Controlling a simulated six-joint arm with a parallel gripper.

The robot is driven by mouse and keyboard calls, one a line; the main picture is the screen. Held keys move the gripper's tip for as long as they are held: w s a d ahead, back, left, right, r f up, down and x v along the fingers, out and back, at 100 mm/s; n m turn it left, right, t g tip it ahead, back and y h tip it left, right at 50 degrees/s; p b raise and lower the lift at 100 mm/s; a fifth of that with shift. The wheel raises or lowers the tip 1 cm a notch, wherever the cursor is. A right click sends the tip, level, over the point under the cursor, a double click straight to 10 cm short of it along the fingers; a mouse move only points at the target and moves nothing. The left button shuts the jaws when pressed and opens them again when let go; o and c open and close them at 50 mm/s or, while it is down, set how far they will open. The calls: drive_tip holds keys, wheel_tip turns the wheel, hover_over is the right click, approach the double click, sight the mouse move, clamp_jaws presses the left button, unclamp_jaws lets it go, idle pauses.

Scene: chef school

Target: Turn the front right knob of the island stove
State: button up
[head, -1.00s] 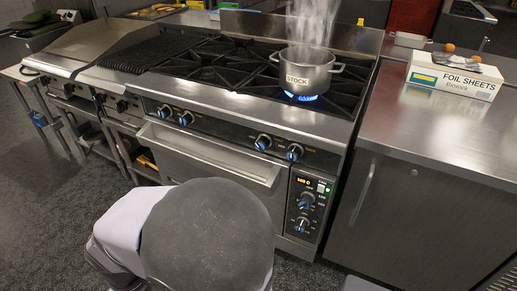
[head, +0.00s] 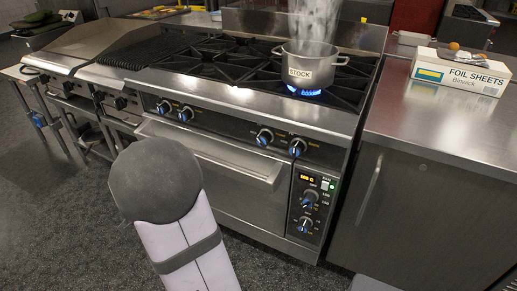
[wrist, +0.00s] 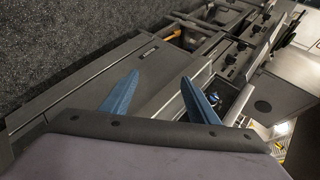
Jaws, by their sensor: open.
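The island stove (head: 240,95) stands in the middle of the head view. Its front panel carries several blue-and-silver knobs. The rightmost knob of the upper row (head: 297,147) sits above the oven's control panel, with another knob (head: 265,137) just to its left. My gripper does not show in the head view; only my arm is there, low and left of those knobs. In the wrist view my gripper (wrist: 160,76) shows two blue fingers spread apart, with nothing between them. Steel equipment surfaces lie beyond the fingers; I cannot tell which knob, if any, they face.
A steaming stock pot (head: 305,68) stands over a blue flame at the stove's right. The oven door handle (head: 215,158) juts out below the knobs. A foil sheets box (head: 460,72) lies on the right steel counter (head: 430,125). Floor in front is open.

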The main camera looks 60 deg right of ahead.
drive_tip(key=s+d+m+g+h+b, duration=0.1)
drive_tip(key=s+d+m+h, duration=0.2)
drive_tip(key=d, duration=0.4)
drive_tip(key=s+d+m+h+b, duration=0.1)
drive_tip(key=d+m+h, duration=0.1)
drive_tip(key=d+m, duration=0.35)
drive_tip(key=m+g+h+b, duration=0.2)
drive_tip(key=m+g+h, duration=0.5)
drive_tip(key=m, duration=0.5)
approach(261, 144)
drive_tip(key=d, duration=0.4)
drive_tip(key=shift+r, duration=0.15)
drive_tip(key=shift+d+p, duration=0.35)
drive_tip(key=shift+d, duration=3.35)
drive_tip(key=shift+c, duration=0.3)
drive_tip(key=c, duration=1)
